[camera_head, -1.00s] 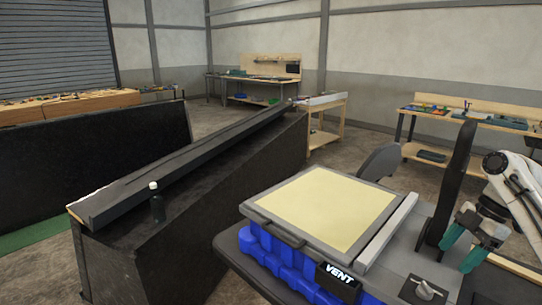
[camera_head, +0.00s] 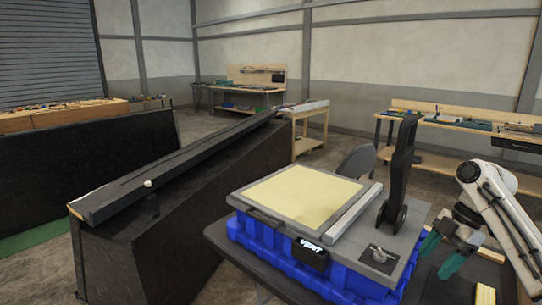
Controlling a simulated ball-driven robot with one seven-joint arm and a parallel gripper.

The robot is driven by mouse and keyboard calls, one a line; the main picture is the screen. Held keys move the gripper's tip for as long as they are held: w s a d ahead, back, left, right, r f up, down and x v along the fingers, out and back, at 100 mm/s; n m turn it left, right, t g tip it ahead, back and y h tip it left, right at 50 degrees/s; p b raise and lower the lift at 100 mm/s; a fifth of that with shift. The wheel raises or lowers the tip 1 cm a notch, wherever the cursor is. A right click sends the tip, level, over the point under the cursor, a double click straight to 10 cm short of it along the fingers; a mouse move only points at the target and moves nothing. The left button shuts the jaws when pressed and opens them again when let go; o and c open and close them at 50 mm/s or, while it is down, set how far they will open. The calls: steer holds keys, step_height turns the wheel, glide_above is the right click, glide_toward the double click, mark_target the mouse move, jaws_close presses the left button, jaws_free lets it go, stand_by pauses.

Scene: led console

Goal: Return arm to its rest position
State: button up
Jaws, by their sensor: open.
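My gripper (camera_head: 441,257) is at the right of the head view, at the end of my white and black arm. Its two teal fingers are spread apart with nothing between them. It hangs beside the right edge of the console (camera_head: 235,198), apart from it as far as I can see.
The console sits on a blue crate (camera_head: 262,238) on a dark table. A long black sloped bench (camera_head: 190,215) with a white-capped bottle (camera_head: 148,184) stands at left. Workbenches (camera_head: 250,88) line the back wall. Open floor lies between.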

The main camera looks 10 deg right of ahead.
steer(key=s+a+f+m+t, duration=0.1)
steer(key=s+a+f+m, duration=0.3)
steer(key=a+f, duration=0.7)
steer(key=s+a+f+m, duration=0.3)
steer(key=a+f, duration=0.5)
steer(key=a, duration=0.5)
steer(key=s+a+f+m+h, duration=0.1)
steer(key=s+f+m, duration=0.2)
steer(key=s, duration=0.4)
steer(key=s+a+f+m+h, duration=0.1)
steer(key=s+f+m, duration=0.2)
steer(key=s, duration=0.3)
steer(key=s+d+r+m+h, duration=0.1)
steer(key=s+d+m, duration=0.3)
steer(key=s, duration=1)
steer(key=shift+s+d+g+h, duration=0.2)
steer(key=shift+d+g+h, duration=0.1)
steer(key=shift+d+h, duration=0.5)
steer(key=shift+a, duration=0.1)
steer(key=shift+c, duration=0.5)
